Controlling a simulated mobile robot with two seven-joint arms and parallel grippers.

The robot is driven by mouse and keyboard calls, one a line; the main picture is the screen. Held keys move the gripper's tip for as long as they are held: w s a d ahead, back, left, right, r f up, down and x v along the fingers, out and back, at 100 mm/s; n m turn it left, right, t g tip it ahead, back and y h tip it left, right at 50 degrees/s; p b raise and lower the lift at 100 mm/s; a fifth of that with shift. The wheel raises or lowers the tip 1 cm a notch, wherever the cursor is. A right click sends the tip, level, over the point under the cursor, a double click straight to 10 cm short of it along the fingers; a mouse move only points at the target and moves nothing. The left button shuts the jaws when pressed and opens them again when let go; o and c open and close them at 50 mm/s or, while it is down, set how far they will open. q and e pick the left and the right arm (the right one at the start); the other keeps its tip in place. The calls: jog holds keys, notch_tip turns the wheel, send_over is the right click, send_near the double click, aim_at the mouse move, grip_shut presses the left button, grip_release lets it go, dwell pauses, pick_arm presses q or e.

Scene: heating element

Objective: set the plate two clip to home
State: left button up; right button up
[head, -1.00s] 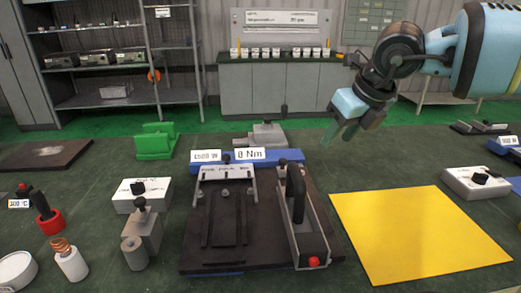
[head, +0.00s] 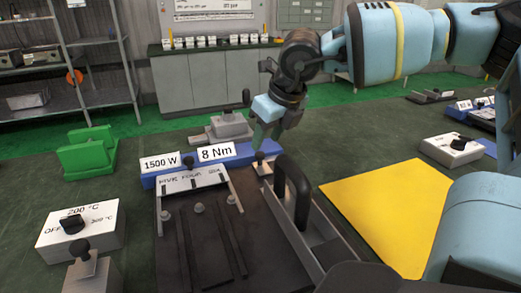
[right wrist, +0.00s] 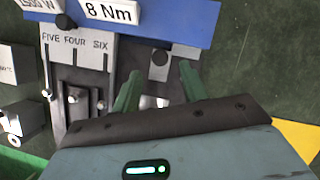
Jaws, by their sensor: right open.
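A dark fixture plate (head: 205,255) lies on the bench, with a silver label bar (head: 192,180) reading FIVE FOUR SIX. Beside it is a grey channel (head: 315,240) with a black handle (head: 290,190). A small dark knob (head: 261,156) stands on a grey bracket at the channel's far end. My right gripper (head: 264,138) is just above and behind this knob, pointing down. In the right wrist view its green fingers (right wrist: 158,82) are apart, with the knob (right wrist: 159,57) beyond and between their tips, not gripped. No label naming the plate two clip is readable. My left gripper is out of view.
A blue bar (head: 165,178) with 1500 W and 8 Nm signs runs behind the fixture. A 200 °C knob box (head: 80,230) is left; a flat yellow sheet (head: 375,205) is right.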

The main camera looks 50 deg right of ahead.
aim_at(260, 154)
jog(key=shift+x, duration=2.55)
jog(key=shift+c, duration=0.4)
grip_shut()
